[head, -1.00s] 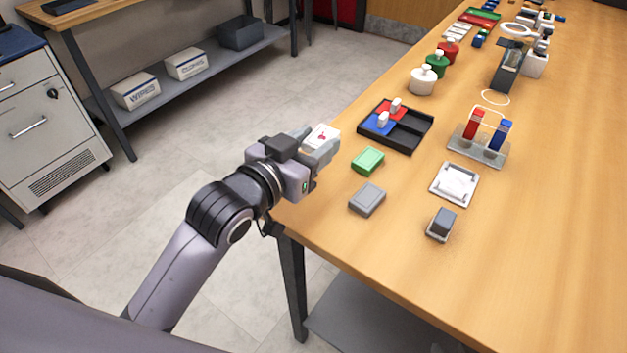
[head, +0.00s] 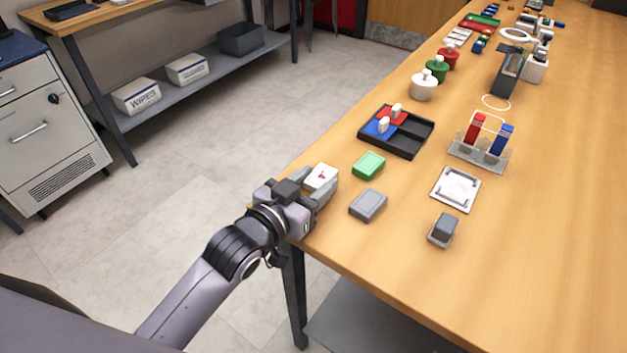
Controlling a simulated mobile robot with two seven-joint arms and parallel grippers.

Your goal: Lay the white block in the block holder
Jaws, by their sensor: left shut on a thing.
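The white block (head: 320,177) has a small red mark on its top face. My left gripper (head: 322,186) is shut on it at the left edge of the table, and its fingers hide part of the block's sides. I cannot tell whether the block touches the table. A white square plate with raised corners (head: 456,189), which looks like the block holder, lies flat and empty on the table to the right of the gripper. My right gripper is not in view.
A green block (head: 368,165) and a grey block (head: 368,205) lie between gripper and plate. A dark grey block on a small base (head: 443,229) stands in front of the plate. The near right tabletop is clear.

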